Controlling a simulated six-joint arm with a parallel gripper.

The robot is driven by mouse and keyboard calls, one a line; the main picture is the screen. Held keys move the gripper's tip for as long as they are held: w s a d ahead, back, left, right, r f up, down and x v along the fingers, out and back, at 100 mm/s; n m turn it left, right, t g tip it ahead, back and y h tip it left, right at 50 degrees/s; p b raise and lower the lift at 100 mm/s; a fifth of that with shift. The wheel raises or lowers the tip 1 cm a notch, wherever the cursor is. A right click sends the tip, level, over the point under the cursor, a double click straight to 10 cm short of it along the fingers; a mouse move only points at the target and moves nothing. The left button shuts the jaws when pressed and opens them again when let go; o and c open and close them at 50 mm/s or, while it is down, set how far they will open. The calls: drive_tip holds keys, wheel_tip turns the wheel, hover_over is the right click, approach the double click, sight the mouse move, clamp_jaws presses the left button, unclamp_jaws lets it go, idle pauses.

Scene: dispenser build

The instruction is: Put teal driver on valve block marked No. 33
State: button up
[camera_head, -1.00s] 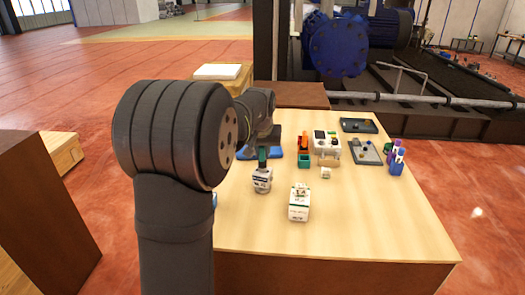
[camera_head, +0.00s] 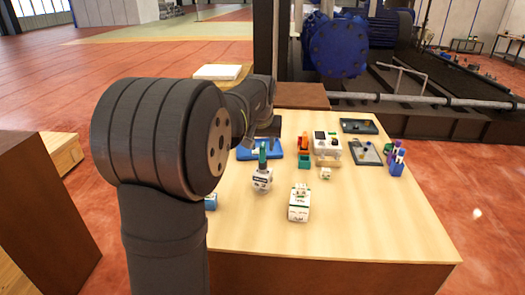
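A teal-green driver (camera_head: 263,154) stands upright on top of a white valve block (camera_head: 262,180) left of the table's middle. A second white valve block (camera_head: 299,206) stands nearer the front edge with nothing tall on it. The marks on both blocks are too small to read, so I cannot tell which is No. 33. My gripper (camera_head: 262,138) is at or just above the driver's top. Its fingers are small and partly hidden by my arm, so I cannot tell whether they are open or touch the driver.
A blue tray (camera_head: 246,154) lies behind the driver. Orange and green parts (camera_head: 303,146) and a white device (camera_head: 327,145) stand right of it. Dark and grey trays (camera_head: 359,126) and purple and blue bottles (camera_head: 397,163) are at the right. The front right of the table is clear.

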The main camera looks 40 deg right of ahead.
drive_tip(key=v, duration=0.8)
drive_tip(key=shift+f, duration=0.15)
drive_tip(key=x, duration=1.1)
drive_tip(key=shift+w+d+f, duration=0.1)
drive_tip(key=shift+f, duration=0.15)
drive_tip(key=shift+w+d+r, duration=0.1)
drive_tip(key=shift+r, duration=1.8)
drive_tip(key=shift+f, duration=0.1)
